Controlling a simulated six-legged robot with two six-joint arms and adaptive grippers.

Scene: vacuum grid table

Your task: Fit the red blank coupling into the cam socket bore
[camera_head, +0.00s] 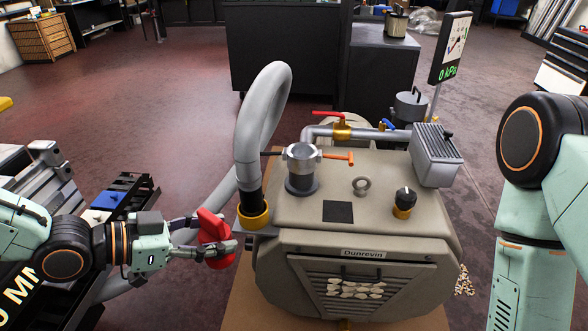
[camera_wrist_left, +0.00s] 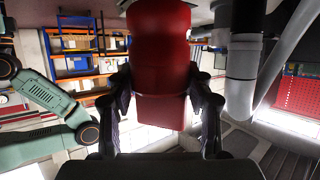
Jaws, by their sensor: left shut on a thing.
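The red blank coupling (camera_head: 211,226) is in my left gripper (camera_head: 214,243), left of the grey machine and a little in front of the hose's yellow collar. In the left wrist view, the coupling (camera_wrist_left: 160,55) fills the middle, with the fingers of my left gripper (camera_wrist_left: 162,90) shut on both its sides. The cam socket (camera_head: 302,160) is a silver cup on a dark base on top of the machine. Its open bore faces up, with a dark lever on its left and an orange-handled lever on its right. The coupling is apart from it. My right gripper is out of view.
The thick grey hose (camera_head: 250,130) rises between coupling and socket, into a yellow collar (camera_head: 254,215). Behind the socket are a pipe with a red-handled valve (camera_head: 342,130) and a finned box (camera_head: 434,155). A black knob (camera_head: 404,200) stands right. The gauge screen reads 0 kPa.

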